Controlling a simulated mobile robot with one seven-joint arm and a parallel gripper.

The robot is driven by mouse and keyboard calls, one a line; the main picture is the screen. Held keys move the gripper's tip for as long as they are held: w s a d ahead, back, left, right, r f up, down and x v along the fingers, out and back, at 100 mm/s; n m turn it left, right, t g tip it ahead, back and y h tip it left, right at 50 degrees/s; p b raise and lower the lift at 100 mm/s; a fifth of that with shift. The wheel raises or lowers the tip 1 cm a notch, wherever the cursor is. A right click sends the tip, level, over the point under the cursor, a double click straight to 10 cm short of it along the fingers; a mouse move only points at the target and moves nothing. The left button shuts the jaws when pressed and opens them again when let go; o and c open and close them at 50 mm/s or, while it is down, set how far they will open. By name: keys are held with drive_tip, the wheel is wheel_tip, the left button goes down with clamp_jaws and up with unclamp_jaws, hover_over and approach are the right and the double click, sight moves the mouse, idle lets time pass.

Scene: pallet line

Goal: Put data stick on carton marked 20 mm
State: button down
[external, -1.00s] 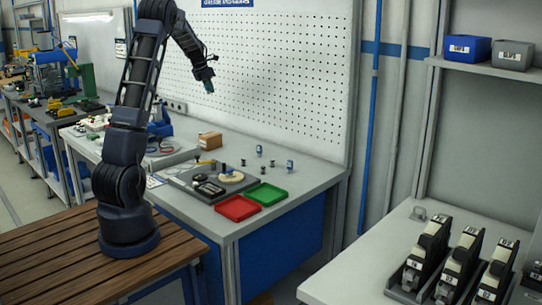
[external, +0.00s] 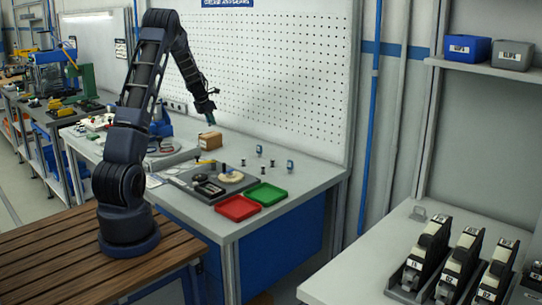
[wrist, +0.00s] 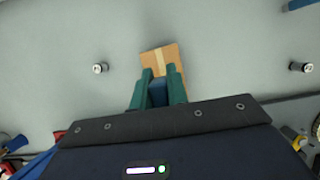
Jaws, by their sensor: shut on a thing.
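My gripper (external: 209,117) is above the back of the workbench. In the wrist view its green fingers (wrist: 157,85) are shut on a small dark blue piece, seemingly the data stick (wrist: 158,95). Most of that piece is hidden by the fingers and gripper body. A small brown carton (external: 210,141) stands on the bench below my gripper, apart from it. In the wrist view the carton (wrist: 161,57), with a paler tape strip, lies just beyond the fingertips. No marking on it is readable.
A red tray (external: 238,208) and a green tray (external: 267,194) lie at the bench's front edge. A dark board (external: 190,182) with parts is left of them. Several small upright pieces stand right of the carton. A pegboard (external: 275,70) rises behind.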

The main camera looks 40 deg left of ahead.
sight(209, 123)
drive_tip(key=shift+f, duration=2)
drive_tip(key=shift+f, duration=0.1)
drive_tip(key=c, duration=1.4)
unclamp_jaws()
drive_tip(key=v, duration=1.2)
